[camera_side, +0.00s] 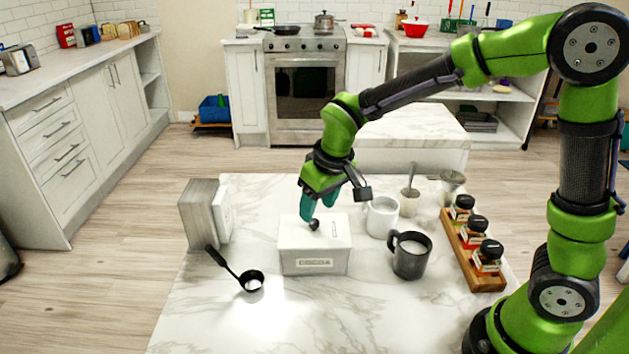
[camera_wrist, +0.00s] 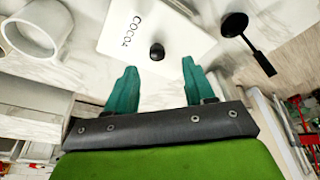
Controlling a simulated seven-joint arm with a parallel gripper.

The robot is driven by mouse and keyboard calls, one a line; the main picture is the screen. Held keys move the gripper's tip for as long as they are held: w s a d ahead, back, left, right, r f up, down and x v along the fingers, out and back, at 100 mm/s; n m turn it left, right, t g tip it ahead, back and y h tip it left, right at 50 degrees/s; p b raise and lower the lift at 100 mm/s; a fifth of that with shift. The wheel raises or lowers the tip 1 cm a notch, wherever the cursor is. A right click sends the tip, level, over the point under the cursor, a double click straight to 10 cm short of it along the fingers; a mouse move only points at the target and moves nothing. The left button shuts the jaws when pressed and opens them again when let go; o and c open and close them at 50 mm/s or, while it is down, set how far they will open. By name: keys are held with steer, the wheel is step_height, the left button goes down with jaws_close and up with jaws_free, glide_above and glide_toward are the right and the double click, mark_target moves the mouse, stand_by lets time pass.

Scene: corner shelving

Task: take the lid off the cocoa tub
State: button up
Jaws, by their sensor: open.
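The cocoa tub (camera_side: 315,262) is a white box with a small label on its front, standing on the marble table. Its white lid (camera_side: 297,232) is on top, with a round black knob (camera_side: 313,224) in the middle. In the wrist view the lid (camera_wrist: 185,35) reads "COCOA" and the knob (camera_wrist: 157,51) lies just beyond the fingertips, roughly centred between them. My gripper (camera_side: 318,208) is above the lid with its teal fingers apart and empty. The fingers also show in the wrist view (camera_wrist: 158,70). In the side view one finger is close to the knob; contact cannot be told.
A black scoop (camera_side: 251,281) lies left of the tub, and a grey and white upright block (camera_side: 200,212) stands behind it. A white mug (camera_side: 382,217), a dark mug (camera_side: 411,258) and a wooden rack of jars (camera_side: 470,258) stand to the right. The front table area is clear.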

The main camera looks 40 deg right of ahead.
mark_target(314, 221)
steer(key=x, duration=0.5)
steer(key=shift+s+d, duration=0.1)
steer(key=shift+d, duration=0.1)
jaws_close()
